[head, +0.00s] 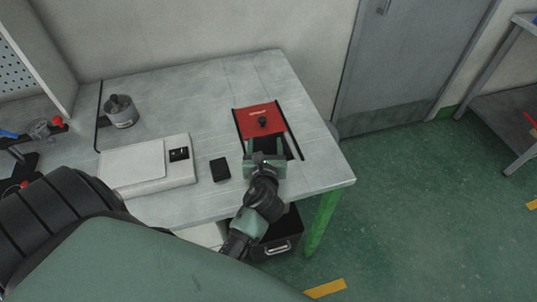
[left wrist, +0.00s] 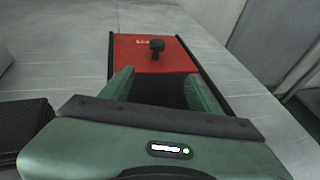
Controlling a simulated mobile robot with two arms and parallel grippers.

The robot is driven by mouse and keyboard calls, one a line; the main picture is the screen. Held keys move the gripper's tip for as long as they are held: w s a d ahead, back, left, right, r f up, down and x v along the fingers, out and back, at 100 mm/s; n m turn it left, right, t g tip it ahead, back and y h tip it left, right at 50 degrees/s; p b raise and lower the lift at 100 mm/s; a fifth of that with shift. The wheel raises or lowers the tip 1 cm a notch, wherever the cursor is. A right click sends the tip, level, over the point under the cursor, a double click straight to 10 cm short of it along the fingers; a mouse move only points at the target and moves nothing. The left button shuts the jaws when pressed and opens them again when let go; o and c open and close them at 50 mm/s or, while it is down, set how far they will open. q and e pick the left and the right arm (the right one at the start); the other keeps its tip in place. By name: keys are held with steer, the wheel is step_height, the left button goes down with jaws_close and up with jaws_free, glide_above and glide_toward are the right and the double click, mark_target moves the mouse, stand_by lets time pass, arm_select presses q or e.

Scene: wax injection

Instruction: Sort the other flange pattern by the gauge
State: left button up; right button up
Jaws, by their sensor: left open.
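A red plate (head: 258,118) with a black knob (head: 263,121) lies between two dark rails near the table's right end. In the left wrist view the red plate (left wrist: 135,52) and its knob (left wrist: 157,46) are ahead of my gripper, with a dark area on the near side of the plate. My left gripper (head: 264,155) is open, just in front of the plate; its two green fingers (left wrist: 160,82) are apart, with nothing seen held. I cannot make out a flange pattern for certain; the gauge is not clearly identifiable. My right gripper is not in view.
A pale scale-like device (head: 148,168) and a small black block (head: 220,169) are left of the gripper. A grey round pot (head: 121,113) stands farther back. A black box (head: 283,232) is below the table's front edge.

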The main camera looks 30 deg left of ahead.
arm_select(q)
steer(key=v, duration=0.7)
stand_by(0.3)
